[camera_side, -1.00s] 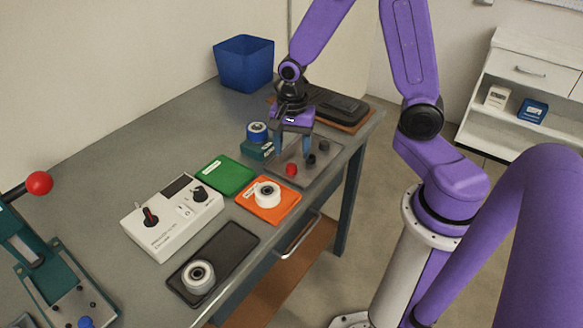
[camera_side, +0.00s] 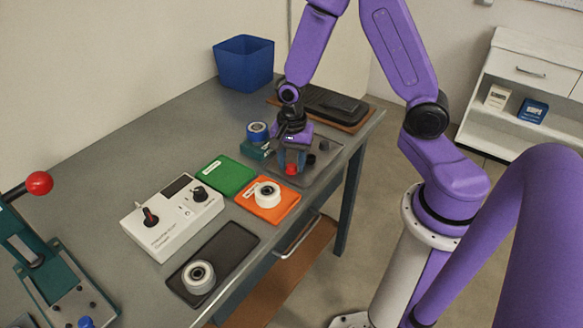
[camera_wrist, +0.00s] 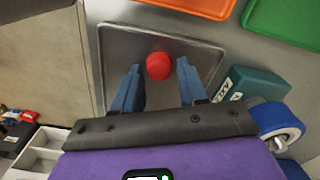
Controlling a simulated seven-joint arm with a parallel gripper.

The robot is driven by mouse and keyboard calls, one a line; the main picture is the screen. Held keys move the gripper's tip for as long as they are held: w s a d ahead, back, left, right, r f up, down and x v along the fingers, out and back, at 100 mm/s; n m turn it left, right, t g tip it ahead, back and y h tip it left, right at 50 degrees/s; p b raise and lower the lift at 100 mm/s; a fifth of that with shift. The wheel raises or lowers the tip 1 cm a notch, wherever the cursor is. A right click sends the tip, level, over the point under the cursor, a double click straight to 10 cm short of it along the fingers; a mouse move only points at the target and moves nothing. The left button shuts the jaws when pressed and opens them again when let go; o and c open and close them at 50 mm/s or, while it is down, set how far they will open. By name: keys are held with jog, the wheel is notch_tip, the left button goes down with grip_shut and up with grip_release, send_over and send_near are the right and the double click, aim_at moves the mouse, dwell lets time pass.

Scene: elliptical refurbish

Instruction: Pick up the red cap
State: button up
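The red cap (camera_side: 291,169) sits on the grey tray (camera_side: 325,163) near the right part of the workbench. In the wrist view the red cap (camera_wrist: 159,66) lies just ahead of and between my two blue fingertips, with gaps on both sides. My gripper (camera_side: 291,163) points down over the tray, around or just behind the cap in the side view. In the wrist view my gripper (camera_wrist: 159,72) is open and holds nothing. Whether the fingertips are level with the cap is hard to tell.
A teal block (camera_side: 256,151) with a blue-and-white roll (camera_side: 258,132) stands left of my gripper. Green (camera_side: 226,177) and orange (camera_side: 262,212) pads lie in front. A white control box (camera_side: 165,228) stands further left.

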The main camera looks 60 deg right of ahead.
jog(key=c, duration=0.6)
jog(key=shift+r, duration=0.1)
